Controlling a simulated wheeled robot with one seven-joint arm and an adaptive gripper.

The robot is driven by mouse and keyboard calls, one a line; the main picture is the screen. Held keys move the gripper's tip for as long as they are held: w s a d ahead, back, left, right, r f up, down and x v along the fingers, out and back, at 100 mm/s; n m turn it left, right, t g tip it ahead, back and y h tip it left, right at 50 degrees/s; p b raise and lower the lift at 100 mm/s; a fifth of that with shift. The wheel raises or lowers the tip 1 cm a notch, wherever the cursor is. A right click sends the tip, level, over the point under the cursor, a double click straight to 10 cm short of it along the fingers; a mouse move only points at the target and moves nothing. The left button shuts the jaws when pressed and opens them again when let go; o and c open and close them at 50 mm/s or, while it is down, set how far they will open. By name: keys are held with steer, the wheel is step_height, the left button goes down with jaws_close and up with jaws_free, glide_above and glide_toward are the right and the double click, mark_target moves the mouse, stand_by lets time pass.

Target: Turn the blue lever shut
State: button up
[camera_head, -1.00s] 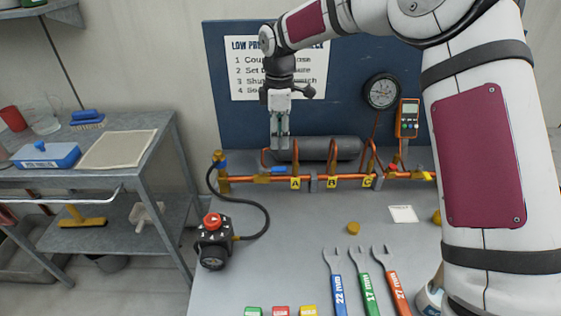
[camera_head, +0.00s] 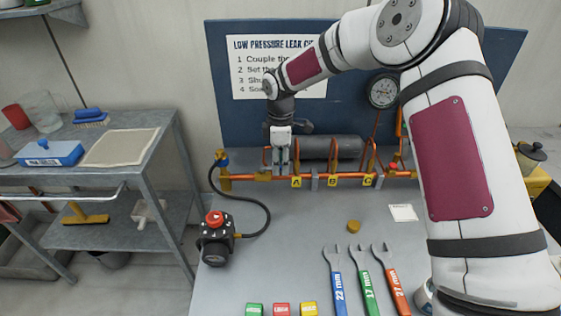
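My gripper (camera_head: 280,170) points straight down at the left part of the copper pipe (camera_head: 341,175), just left of the yellow A tag (camera_head: 296,182). Its fingertips are at pipe height, where the blue lever sat in the earlier frame. The fingers now cover the lever, so I cannot make out its angle or whether they touch it. The two fingers look close together, but whether they are shut or hold anything cannot be told.
A dark cylinder (camera_head: 331,147) lies behind the pipe, and a gauge (camera_head: 383,91) hangs on the blue board. A black hose (camera_head: 267,213) loops from the pipe's left end to a regulator (camera_head: 217,240).

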jaws_close()
steer(key=shift+s, duration=0.1)
steer(key=s+a+m+b, duration=0.1)
steer(key=s+a+m, duration=0.4)
steer(key=m, duration=1.3)
steer(key=shift+a, duration=0.2)
stand_by(0.6)
steer(key=shift+o, duration=1.3)
jaws_free()
